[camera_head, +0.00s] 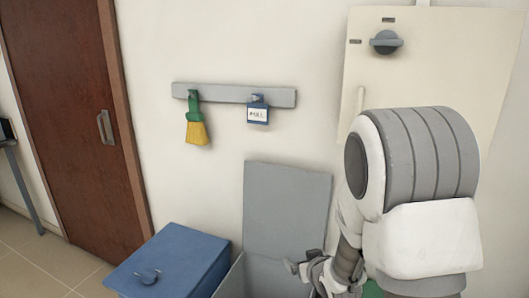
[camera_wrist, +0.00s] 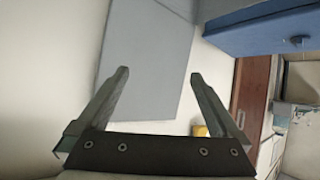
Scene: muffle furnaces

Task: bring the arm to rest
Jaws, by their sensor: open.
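My gripper (camera_wrist: 158,78) is open in the wrist view, with its two fingers spread apart and nothing between them. Behind the fingers lies the grey raised lid (camera_wrist: 148,55) of a box. In the head view my arm fills the right side, bent downward, and my gripper shows partly at the bottom, in front of the grey box (camera_head: 262,278) with its upright lid. Much of the gripper is hidden by my own arm there.
A blue box (camera_head: 175,262) with a knob stands left of the grey box. A wall rail (camera_head: 225,94) holds a green-and-yellow brush (camera_head: 195,122) and a blue-and-white tag (camera_head: 257,112). A cream panel (camera_head: 480,60) with a grey knob is behind my arm. A brown door (camera_head: 65,110) is at left.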

